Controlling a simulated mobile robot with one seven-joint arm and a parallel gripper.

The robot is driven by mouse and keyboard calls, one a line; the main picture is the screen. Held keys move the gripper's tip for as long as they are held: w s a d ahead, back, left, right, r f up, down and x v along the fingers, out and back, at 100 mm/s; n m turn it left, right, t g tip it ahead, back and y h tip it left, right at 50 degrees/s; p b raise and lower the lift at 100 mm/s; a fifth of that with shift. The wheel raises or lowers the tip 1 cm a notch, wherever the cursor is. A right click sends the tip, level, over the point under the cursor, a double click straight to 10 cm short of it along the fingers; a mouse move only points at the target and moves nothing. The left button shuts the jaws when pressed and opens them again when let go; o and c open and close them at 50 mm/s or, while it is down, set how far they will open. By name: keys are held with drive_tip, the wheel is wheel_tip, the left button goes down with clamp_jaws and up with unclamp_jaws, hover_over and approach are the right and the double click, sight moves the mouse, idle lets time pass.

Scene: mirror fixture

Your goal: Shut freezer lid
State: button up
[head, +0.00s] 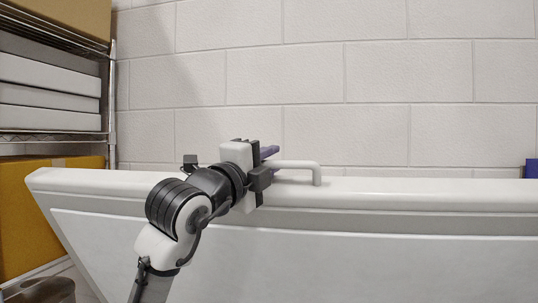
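The white freezer lid (400,262) spans the lower part of the head view. It appears raised, with a broad recessed panel facing me and a thick rim along the top. A white bar handle (317,174) stands on the top rim; its left end is hidden behind my gripper. My gripper (267,166) is at the left part of the handle, with its dark fingers above and below the bar's level. I cannot tell whether the fingers touch the handle or how far apart they are. The freezer body is not visible.
A pale block wall (400,80) stands close behind the lid. A wire shelf (112,100) with white boxes (48,95) and cardboard boxes stands at the left. A blue object (531,168) shows at the right edge.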

drive_tip(key=shift+w, duration=0.1)
clamp_jaws()
drive_tip(key=shift+f, duration=0.1)
